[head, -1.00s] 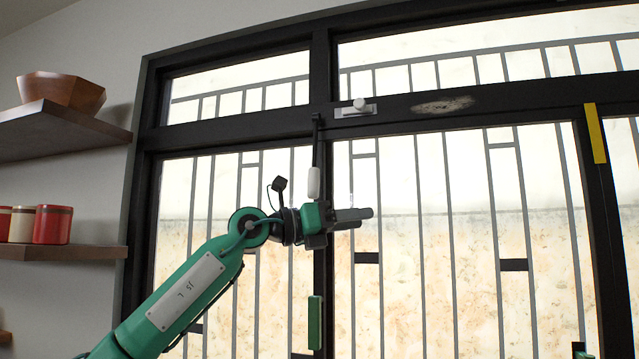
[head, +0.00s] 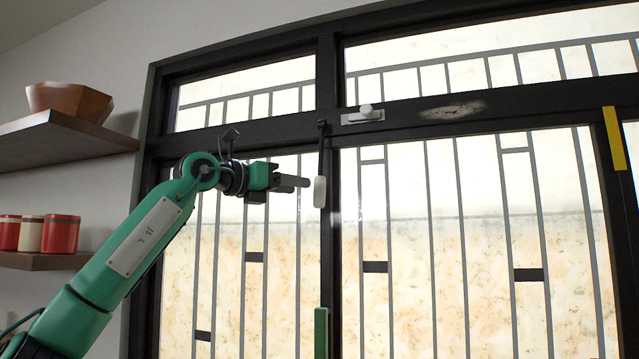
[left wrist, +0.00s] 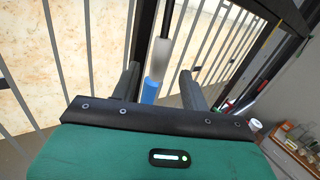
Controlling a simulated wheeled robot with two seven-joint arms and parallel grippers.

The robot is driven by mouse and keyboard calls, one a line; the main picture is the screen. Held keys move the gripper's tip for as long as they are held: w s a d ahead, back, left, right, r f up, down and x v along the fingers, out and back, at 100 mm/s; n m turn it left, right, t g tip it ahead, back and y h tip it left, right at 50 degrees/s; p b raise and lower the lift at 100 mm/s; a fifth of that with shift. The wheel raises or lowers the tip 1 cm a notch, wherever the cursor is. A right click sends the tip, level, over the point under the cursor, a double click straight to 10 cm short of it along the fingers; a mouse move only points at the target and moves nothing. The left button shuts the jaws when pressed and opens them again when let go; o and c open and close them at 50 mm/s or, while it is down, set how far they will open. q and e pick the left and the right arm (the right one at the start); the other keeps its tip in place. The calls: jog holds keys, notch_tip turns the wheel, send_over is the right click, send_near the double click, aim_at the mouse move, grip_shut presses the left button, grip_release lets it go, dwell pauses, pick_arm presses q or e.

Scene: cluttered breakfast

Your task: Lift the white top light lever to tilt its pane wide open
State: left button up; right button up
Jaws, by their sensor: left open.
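The white top light lever is a thin dark rod with a white rounded grip (head: 320,191), hanging from the dark window frame below the top panes. My left gripper (head: 302,182) is just left of the grip in the head view, its fingers pointing right towards it. In the left wrist view the white grip (left wrist: 160,58) appears between the two open fingers of my left gripper (left wrist: 158,80), with a blue piece (left wrist: 150,91) below it. Contact cannot be told. The top light pane (head: 490,65) looks closed. My right gripper is out of view.
A green handle (head: 321,332) is lower on the upright, and yellow tape (head: 614,138) marks the right post. Shelves with a wooden bowl (head: 70,100) and canisters (head: 60,234) are at left.

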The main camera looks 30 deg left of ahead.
aim_at(315, 187)
pick_arm(q)
jog(key=p+x, duration=0.2)
jog(key=x, duration=0.4)
jog(key=shift+w+r, duration=0.1)
jog(key=shift+w, duration=0.1)
jog(key=shift+w+d+p, duration=0.25)
jog(key=shift+w+p, duration=0.05)
jog(key=shift+w, duration=0.35)
jog(key=shift+c, duration=0.7)
grip_shut()
